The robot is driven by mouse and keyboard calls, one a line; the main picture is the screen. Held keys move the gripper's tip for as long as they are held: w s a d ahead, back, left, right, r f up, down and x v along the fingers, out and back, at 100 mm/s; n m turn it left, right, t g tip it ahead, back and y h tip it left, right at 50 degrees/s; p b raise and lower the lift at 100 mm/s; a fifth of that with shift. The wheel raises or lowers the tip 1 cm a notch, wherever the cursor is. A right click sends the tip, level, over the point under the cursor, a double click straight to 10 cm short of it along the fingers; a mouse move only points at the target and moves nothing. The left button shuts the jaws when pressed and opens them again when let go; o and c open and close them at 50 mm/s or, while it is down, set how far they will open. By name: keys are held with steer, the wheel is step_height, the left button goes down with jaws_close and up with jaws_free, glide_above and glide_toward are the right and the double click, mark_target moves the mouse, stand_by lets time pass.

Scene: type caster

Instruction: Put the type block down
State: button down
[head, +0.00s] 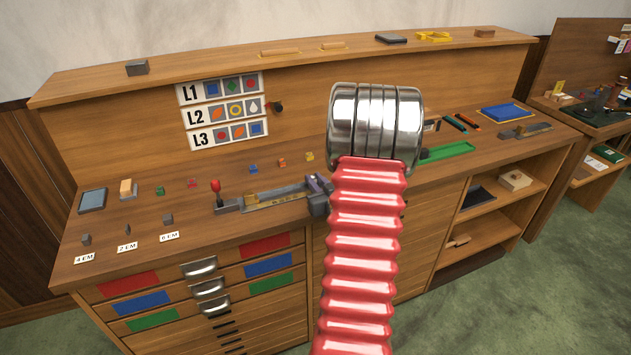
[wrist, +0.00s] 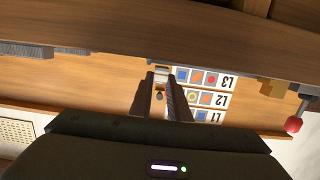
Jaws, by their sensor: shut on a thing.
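My gripper (wrist: 164,82) shows in the wrist view, its two dark fingers reaching away from the camera. It is shut on a small pale grey type block (wrist: 161,73) at the fingertips. Only a little of the block shows, and its printed face cannot be made out. In the head view my arm's chrome wrist hides the gripper and the block. The wooden workbench (head: 150,262) spreads below and to the left of my wrist. On its left stand several grey blocks, one (head: 86,239) behind a 4 EM label, another (head: 126,232) behind 2 EM, another (head: 167,219) behind 6 EM.
A caster with a red-knobbed lever (head: 216,188) stands mid-bench. Small coloured blocks, including a blue one (head: 253,168), line up behind it. Sign rows L1, L2, L3 (head: 221,112) hang on the back panel. A green tray (head: 446,151) and a blue tray (head: 507,111) lie right.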

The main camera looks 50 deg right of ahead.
steer(key=shift+f, duration=0.55)
steer(key=c, duration=1.7)
jaws_free()
steer(key=shift+d, duration=0.1)
steer(key=shift+o, duration=0.2)
steer(key=shift+s, duration=0.1)
steer(key=shift+r, duration=0.1)
steer(key=shift+d+r, duration=0.1)
steer(key=shift+r, duration=0.45)
steer(key=v, duration=1.2)
steer(key=shift+f, duration=0.1)
